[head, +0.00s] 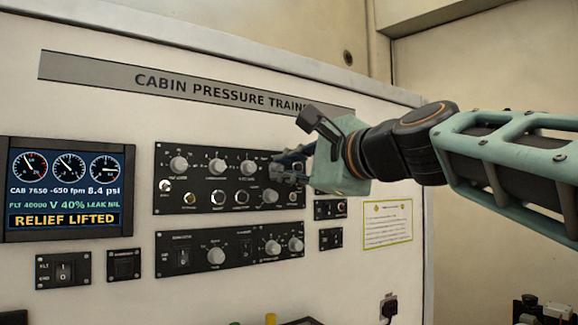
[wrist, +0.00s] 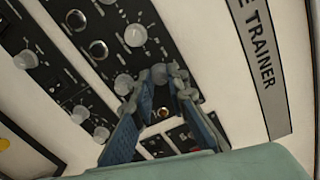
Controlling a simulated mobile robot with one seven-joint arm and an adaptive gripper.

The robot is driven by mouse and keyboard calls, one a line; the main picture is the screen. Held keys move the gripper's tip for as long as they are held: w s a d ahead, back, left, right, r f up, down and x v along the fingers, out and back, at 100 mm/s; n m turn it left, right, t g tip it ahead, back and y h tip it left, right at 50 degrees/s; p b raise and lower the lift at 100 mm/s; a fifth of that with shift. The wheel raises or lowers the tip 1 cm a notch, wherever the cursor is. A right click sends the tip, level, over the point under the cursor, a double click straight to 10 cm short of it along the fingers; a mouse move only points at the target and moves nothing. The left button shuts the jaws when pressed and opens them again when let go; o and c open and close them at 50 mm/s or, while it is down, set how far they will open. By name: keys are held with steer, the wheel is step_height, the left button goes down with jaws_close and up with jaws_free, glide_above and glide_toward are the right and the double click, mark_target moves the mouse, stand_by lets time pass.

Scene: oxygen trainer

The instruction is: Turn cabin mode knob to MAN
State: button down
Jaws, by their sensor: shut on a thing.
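The upper control panel (head: 204,182) carries several grey round knobs, toggles and buttons. My gripper (head: 283,168) reaches in from the right to the right end of its top row. In the wrist view my gripper's two blue-grey fingers (wrist: 168,76) are closed at the fourth top-row knob position. They are shut on a knob there, apparently the cabin mode knob, which the fingertips largely hide. Its label and pointer cannot be read. A neighbouring grey knob (head: 270,196) sits just below; it also shows in the wrist view (wrist: 125,84). Another top-row knob (head: 248,168) is to the left.
A display (head: 68,190) at left reads "RELIEF LIFTED". A lower panel (head: 228,246) has more knobs and a switch. Small switch panels (head: 330,209) lie close to the right of the upper panel. A paper notice (head: 388,224) is further right. Free space lies in front of the panel.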

stand_by(0.5)
steer(key=c, duration=1.9)
jaws_free()
steer(key=v, duration=1.2)
steer(key=shift+d, duration=0.1)
